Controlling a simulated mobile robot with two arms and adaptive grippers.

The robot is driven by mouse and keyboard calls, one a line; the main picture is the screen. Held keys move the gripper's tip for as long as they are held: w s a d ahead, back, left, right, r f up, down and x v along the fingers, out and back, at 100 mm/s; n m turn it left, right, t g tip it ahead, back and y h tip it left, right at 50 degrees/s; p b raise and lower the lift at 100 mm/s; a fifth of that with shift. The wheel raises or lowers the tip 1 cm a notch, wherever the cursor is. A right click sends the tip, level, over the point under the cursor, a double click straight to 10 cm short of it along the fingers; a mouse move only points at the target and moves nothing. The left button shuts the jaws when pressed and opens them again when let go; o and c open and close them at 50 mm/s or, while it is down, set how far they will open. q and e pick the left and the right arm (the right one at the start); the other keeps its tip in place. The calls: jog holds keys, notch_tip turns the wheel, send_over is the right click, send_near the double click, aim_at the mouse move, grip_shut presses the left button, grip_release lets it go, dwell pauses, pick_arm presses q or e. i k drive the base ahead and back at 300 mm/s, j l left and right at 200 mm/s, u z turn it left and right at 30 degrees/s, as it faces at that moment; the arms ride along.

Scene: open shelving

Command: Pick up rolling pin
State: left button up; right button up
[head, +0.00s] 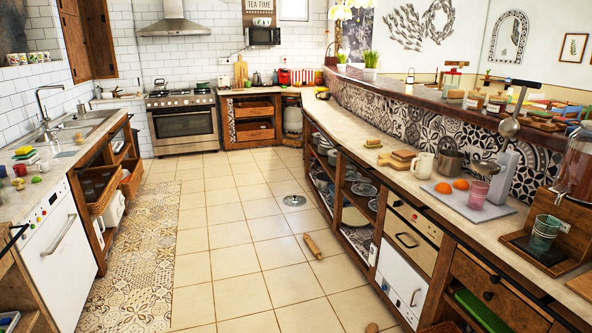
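A wooden rolling pin (313,246) lies on the tiled floor, a little right of the middle of the head view. It lies at a slant, close to the base of the right-hand shelving, and nothing touches it or covers it. Neither of my grippers shows in the head view.
The right counter (388,178) with open shelves runs along the right side. A dishwasher (60,243) and drawers line the left. A round metal object (295,201) lies on the floor. A small brown object (372,327) shows at the bottom edge. The tiled floor between is mostly clear.

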aim_at(312, 246)
jog(key=i, duration=2.15)
jog(key=l+z, duration=0.05)
jog(key=l, duration=0.05)
